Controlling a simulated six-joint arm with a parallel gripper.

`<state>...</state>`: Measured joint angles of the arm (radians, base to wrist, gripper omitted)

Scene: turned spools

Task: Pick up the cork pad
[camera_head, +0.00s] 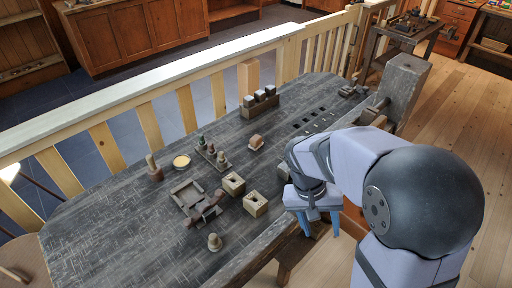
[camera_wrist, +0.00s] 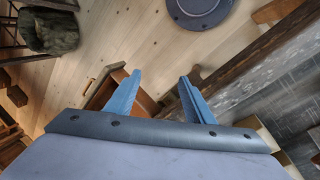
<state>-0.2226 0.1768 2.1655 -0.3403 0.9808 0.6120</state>
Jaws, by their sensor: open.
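A small round, pale yellow-tan disc (camera_head: 181,161) lies on the dark table toward its back left; it looks like the cork pad, but it is too small to be sure. My gripper (camera_head: 319,222) points down at the table's near right edge, well to the right of the disc and apart from it. In the wrist view my gripper (camera_wrist: 160,82) has its two blue fingers spread with nothing between them. The disc does not show in the wrist view.
The dark grey table (camera_head: 110,235) holds a spool on a stand (camera_head: 154,168) beside the disc, a rack of spools (camera_head: 213,153), a square wooden frame (camera_head: 187,194), two pale blocks with holes (camera_head: 233,184), and a block rack (camera_head: 260,101). A railing (camera_head: 150,88) runs along the back. The left front is clear.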

